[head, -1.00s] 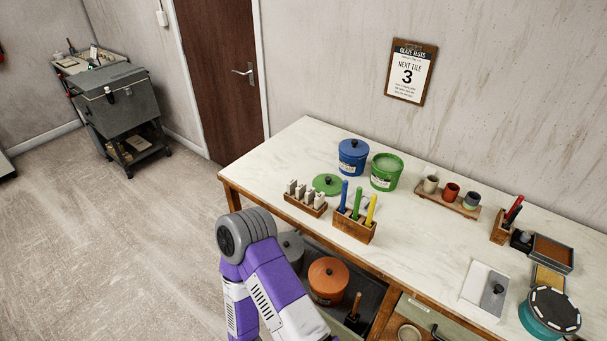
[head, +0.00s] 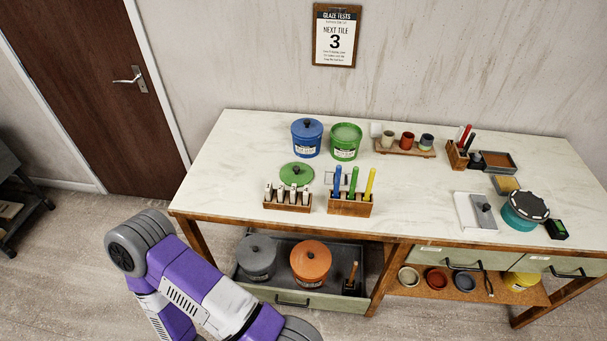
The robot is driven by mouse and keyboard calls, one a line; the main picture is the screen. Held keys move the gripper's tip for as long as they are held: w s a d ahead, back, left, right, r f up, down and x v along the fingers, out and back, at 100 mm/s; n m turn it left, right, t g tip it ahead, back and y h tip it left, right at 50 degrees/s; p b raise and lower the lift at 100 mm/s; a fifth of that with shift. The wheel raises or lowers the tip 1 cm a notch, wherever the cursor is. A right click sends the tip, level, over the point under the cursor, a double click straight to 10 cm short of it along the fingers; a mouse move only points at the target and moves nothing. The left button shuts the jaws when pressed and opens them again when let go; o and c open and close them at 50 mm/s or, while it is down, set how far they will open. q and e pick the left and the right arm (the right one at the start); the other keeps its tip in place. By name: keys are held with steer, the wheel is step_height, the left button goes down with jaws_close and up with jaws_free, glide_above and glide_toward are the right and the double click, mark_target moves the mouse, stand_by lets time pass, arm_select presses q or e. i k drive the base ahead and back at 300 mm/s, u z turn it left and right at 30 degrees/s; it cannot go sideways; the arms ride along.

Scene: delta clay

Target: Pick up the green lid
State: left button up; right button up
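The green lid (head: 296,173) with its dark knob lies flat on the white tabletop, in front of the blue lidded pot (head: 307,138) and left of the open green pot (head: 345,142). Its front edge is close behind a wooden rack of small tiles (head: 288,198). A purple and white arm of mine shows at the lower left, in front of the table. Neither gripper is in the picture.
A wooden holder with blue, green and yellow tools (head: 350,204) stands right of the tile rack. Small cups (head: 407,141) sit on a board further right. An open drawer (head: 307,297) under the table holds grey and orange pots. The table's left end (head: 212,177) is clear.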

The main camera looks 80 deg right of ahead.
mark_target(301, 173)
steer(key=z, duration=2)
